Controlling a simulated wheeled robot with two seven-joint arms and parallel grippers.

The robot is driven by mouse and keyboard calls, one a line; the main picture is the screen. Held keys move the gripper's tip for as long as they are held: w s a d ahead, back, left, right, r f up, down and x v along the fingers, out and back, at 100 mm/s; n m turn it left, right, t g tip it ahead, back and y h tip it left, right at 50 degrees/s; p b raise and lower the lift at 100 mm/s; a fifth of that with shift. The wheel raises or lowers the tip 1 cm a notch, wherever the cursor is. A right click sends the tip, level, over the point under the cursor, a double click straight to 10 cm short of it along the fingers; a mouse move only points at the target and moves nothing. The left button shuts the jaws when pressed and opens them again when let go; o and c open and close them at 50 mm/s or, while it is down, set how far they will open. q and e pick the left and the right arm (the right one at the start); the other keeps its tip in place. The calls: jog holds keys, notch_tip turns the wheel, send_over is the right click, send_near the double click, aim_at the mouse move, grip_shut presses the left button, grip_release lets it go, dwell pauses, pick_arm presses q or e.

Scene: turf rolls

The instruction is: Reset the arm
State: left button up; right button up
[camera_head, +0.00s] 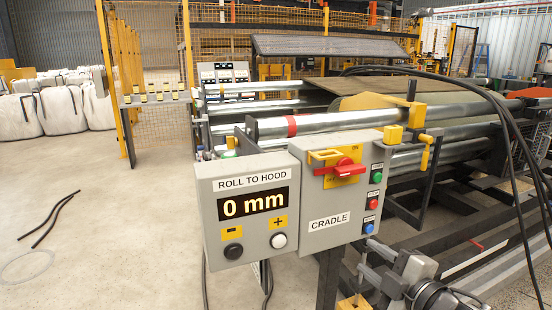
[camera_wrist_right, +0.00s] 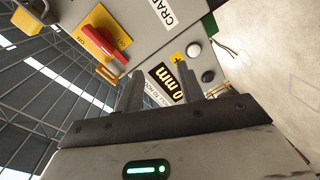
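My right gripper (camera_head: 368,262) is at the lower right of the head view, below the control boxes. In the right wrist view its two fingers (camera_wrist_right: 158,88) stand apart with nothing between them. The grey CRADLE box (camera_head: 340,205) carries a red rotary handle (camera_head: 345,170) on a yellow plate, a yellow bracket and green, red and blue buttons. The ROLL TO HOOD box (camera_head: 215,210) shows 0 mm, with a black and a white button. The red handle also shows in the right wrist view (camera_wrist_right: 105,42), apart from the fingers. My left gripper is out of view.
Behind the boxes is a machine with metal rollers (camera_head: 340,122) and yellow fittings (camera_head: 417,115). Black cables (camera_head: 495,100) hang at the right. White bags (camera_head: 60,110) stand at the far left. The floor (camera_head: 120,220) at left is mostly clear, with dark rods lying on it.

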jog(key=s+a+f+m+g+h, duration=0.1)
jog(key=s+a+f+m+g, duration=0.1)
jog(key=s+f+m, duration=0.6)
jog(key=s+a+f+m+g+h, duration=0.1)
jog(key=s+a+f+m+g, duration=0.1)
jog(key=s+a+f+m, duration=0.2)
jog(key=s+f+m, duration=0.3)
jog(key=s+f, duration=0.5)
jog(key=s, duration=0.1)
jog(key=shift+s+a+m+g+h, duration=0.25)
jog(key=shift+s+m+g+h, duration=0.1)
jog(key=shift+m+g+h, duration=0.05)
